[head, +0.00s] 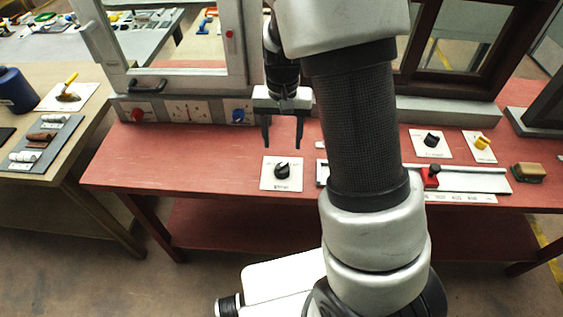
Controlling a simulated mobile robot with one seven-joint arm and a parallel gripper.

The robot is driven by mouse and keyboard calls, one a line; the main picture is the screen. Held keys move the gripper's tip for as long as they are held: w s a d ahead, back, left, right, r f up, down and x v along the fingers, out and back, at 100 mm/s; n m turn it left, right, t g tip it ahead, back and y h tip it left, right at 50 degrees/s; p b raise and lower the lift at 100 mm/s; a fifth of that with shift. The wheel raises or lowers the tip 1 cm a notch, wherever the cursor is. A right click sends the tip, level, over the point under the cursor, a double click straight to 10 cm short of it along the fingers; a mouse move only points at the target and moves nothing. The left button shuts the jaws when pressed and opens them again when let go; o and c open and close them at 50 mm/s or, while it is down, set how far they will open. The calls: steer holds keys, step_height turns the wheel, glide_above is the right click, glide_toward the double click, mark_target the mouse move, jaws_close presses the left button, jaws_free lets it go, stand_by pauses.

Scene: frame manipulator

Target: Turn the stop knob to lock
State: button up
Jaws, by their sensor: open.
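My gripper (283,143) is open, with two dark fingers pointing down. It hangs over the red table and appears just behind or above a black knob (282,171) on a white square plate (269,184). The fingers are apart from this knob and nothing is between them. The plate has a small label along its front edge, too small to read. Another black knob (431,140) sits on a white plate further right, also with an unreadable label. I cannot tell from the lettering which one is the stop knob.
A yellow knob (482,142), a red-handled slider (430,176) and a brown block (527,173) are on the right. A window frame (240,45) with red (137,114) and blue (238,115) knobs below stands behind. My arm covers the table's middle. The table (200,160) is clear left of the near knob.

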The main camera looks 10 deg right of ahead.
mark_target(282, 165)
step_height(282, 165, down, 11)
steer(key=shift+b, duration=0.35)
steer(key=c, duration=1.1)
steer(key=shift+o, duration=0.2)
